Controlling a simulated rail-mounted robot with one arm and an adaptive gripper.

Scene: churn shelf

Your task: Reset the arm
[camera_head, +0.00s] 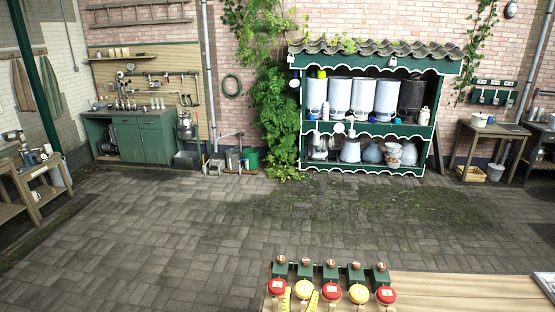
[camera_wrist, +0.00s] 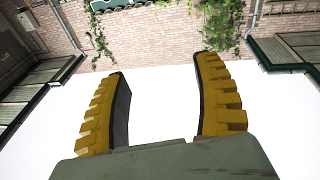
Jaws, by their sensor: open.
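My gripper (camera_wrist: 162,65) fills the lower part of the wrist view. Its two yellow ribbed fingers with dark inner pads stand wide apart, with nothing between them. Behind them are a bright white area and, at the top, brick walls with hanging plants. In the head view, two yellow strips that look like its fingertips (camera_head: 300,300) show at the bottom edge, in front of the row of red and yellow round pieces. The rest of my arm is out of that view.
A wooden bench top (camera_head: 465,291) with red and yellow round pieces (camera_head: 331,291) lies at the bottom. A roofed green shelf (camera_head: 365,128) with white containers stands at the wall. A green sink cabinet (camera_head: 157,135) is at left, a side table (camera_head: 493,130) at right. The paved floor (camera_head: 200,235) between is clear.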

